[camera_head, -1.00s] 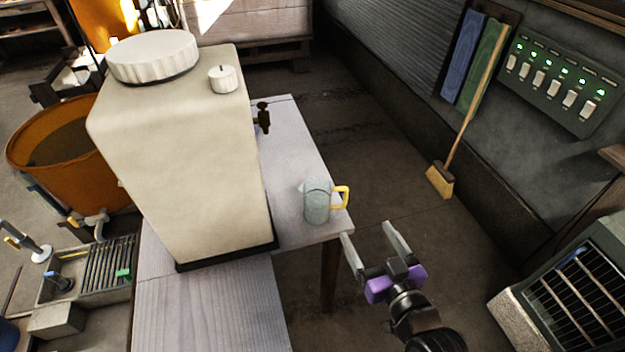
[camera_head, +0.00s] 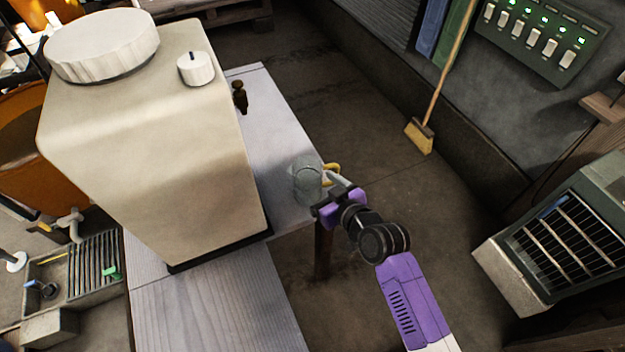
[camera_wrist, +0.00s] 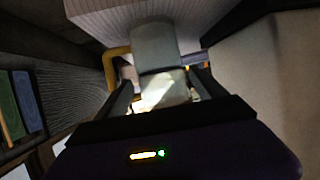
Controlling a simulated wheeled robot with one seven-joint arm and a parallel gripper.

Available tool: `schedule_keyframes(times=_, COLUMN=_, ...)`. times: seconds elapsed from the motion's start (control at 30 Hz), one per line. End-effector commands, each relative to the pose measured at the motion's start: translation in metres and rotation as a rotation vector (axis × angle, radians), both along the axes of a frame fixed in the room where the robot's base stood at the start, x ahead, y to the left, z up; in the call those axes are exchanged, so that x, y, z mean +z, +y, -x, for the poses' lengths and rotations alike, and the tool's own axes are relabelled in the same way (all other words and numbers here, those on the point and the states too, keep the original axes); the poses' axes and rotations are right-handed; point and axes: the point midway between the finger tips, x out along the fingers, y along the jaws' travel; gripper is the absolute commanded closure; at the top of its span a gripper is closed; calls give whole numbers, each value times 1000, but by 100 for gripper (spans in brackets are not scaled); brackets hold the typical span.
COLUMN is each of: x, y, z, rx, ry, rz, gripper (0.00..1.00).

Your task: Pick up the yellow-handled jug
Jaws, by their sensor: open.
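The grey translucent jug (camera_head: 307,181) with its yellow handle (camera_head: 332,172) stands upright at the right end of the pale wooden bench. My gripper (camera_head: 335,190) is at the jug's near right side, close to the handle, and partly covers the jug's lower part. In the wrist view the jug (camera_wrist: 155,50) shows straight ahead with the yellow handle (camera_wrist: 112,65) on its left. My gripper's fingers (camera_wrist: 160,88) are apart, one on each side of the jug's lower part in that view. I cannot tell whether they touch it.
A large cream tank (camera_head: 155,150) with a white lid stands left of the jug on the bench (camera_head: 215,310). A broom (camera_head: 420,135) leans by the wall. A grilled unit (camera_head: 570,235) stands at right. Floor is clear beyond the bench.

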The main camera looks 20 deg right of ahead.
Motion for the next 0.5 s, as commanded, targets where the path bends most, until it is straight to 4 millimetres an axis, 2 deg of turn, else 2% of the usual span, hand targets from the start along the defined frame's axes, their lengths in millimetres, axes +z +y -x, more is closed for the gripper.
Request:
schedule_keyframes(times=0.3, x=-15, y=6, z=-38, rx=0, ry=-1, rz=-1, gripper=20)
schedule_keyframes(times=0.5, x=-18, y=6, z=-43, rx=0, ry=-1, rz=-1, gripper=20)
